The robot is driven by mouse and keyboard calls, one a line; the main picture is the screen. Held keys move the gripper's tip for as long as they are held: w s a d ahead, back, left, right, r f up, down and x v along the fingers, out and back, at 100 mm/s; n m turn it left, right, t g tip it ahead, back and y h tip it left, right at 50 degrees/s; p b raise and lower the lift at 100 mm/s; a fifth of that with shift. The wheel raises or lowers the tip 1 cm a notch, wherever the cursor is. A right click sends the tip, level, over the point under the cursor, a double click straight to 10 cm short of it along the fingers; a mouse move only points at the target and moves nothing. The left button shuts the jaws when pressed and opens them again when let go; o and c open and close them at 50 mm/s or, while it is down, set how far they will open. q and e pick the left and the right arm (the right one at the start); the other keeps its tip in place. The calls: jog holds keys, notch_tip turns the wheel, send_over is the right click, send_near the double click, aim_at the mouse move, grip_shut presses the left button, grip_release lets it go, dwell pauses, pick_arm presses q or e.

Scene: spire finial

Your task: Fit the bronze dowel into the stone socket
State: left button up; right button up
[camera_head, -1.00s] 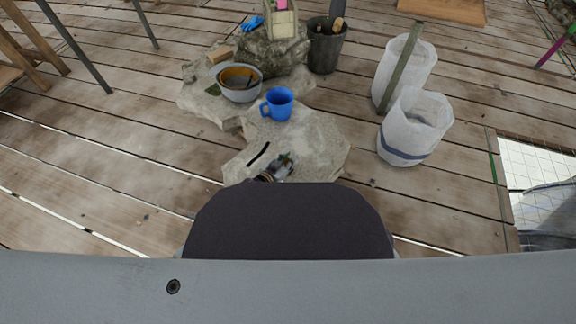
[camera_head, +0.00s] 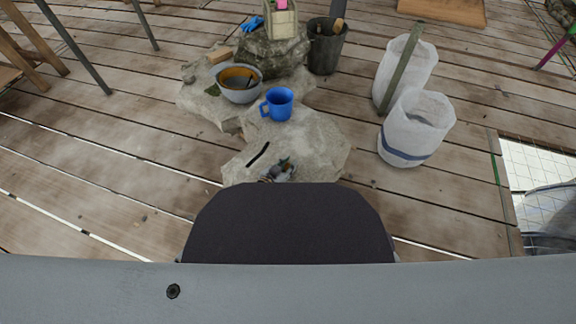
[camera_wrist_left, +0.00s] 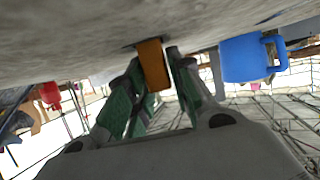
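The bronze dowel (camera_wrist_left: 153,65) is a short orange-brown piece between my left gripper's fingertips in the left wrist view. My left gripper (camera_wrist_left: 155,62) has green-padded fingers and appears closed on it. The dowel's upper end in that view meets the pale stone (camera_wrist_left: 90,50) at a dark patch; I cannot tell whether this is the socket or a shadow, or whether the dowel is inside. In the head view my left gripper (camera_head: 279,170) is small, low over the front stone slab (camera_head: 315,150), partly hidden by my dark body. My right gripper does not show.
A blue mug (camera_head: 278,104) stands behind the gripper on the stone. A grey bowl (camera_head: 239,84), a dark bucket (camera_head: 325,52) and white sacks (camera_head: 416,128) stand around. A dark narrow mark (camera_head: 258,154) lies left of the gripper.

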pick_arm(q)
jog(key=shift+o, duration=1.3)
jog(key=shift+r, duration=0.2)
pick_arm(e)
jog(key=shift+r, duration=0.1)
pick_arm(q)
jog(key=shift+p+v, duration=0.7)
jog(key=shift+v, duration=0.6)
jog(key=p+v, duration=0.3)
jog(key=v, duration=0.4)
jog(key=shift+r, duration=0.1)
jog(key=shift+p+v, duration=0.45)
jog(key=shift+v, duration=0.7)
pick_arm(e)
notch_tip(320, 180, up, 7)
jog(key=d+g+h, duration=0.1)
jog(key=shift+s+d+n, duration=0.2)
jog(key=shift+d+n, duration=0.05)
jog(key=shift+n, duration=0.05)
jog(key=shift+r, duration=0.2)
